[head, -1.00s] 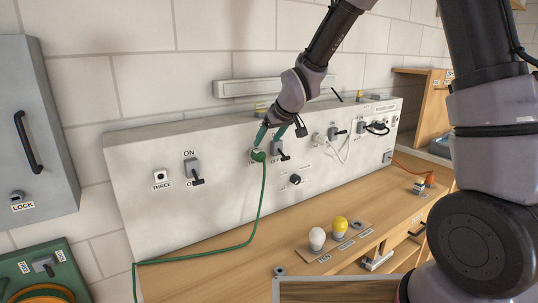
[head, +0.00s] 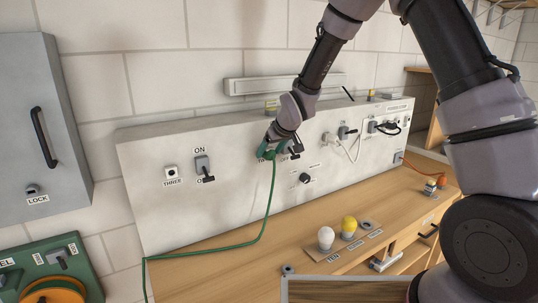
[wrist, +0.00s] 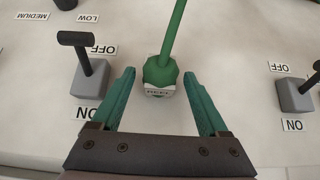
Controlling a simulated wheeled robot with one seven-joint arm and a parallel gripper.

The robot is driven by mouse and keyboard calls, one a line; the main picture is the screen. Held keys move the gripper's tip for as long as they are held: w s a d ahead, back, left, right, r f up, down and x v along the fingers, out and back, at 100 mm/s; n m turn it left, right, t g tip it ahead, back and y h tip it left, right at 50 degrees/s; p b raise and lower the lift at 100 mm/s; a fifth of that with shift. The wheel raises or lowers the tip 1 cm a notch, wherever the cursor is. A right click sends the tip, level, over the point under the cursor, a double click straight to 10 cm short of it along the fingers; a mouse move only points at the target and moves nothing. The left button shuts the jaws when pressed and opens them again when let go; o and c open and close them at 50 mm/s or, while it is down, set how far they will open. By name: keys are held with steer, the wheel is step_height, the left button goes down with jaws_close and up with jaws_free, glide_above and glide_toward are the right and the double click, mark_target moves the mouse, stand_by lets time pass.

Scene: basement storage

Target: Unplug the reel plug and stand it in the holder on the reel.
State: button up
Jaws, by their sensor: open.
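The green reel plug (wrist: 160,70) sits in a socket on the white wall panel (head: 240,200), and its green cord (head: 268,205) hangs from it. My gripper (head: 271,150) is open at the plug. In the wrist view, the teal fingertips (wrist: 159,76) stand on either side of the plug, with a gap on each side. The cord runs down to the bench, then left and down out of the head view. The reel (head: 55,292) shows partly at the lower left, orange in a green panel. I cannot make out the plug holder on it.
Levered switches flank the socket: one on the left in the wrist view (wrist: 90,75), one on the right (wrist: 295,95). A white bulb (head: 326,237) and a yellow bulb (head: 349,226) stand on the bench. A grey locker (head: 55,110) hangs at the left.

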mark_target(273, 158)
steer(key=shift+c, duration=0.3)
jaws_close()
steer(key=shift+s+d, duration=0.4)
steer(key=shift+s, duration=0.15)
steer(key=shift+s+d, duration=0.65)
steer(key=shift+s, duration=0.35)
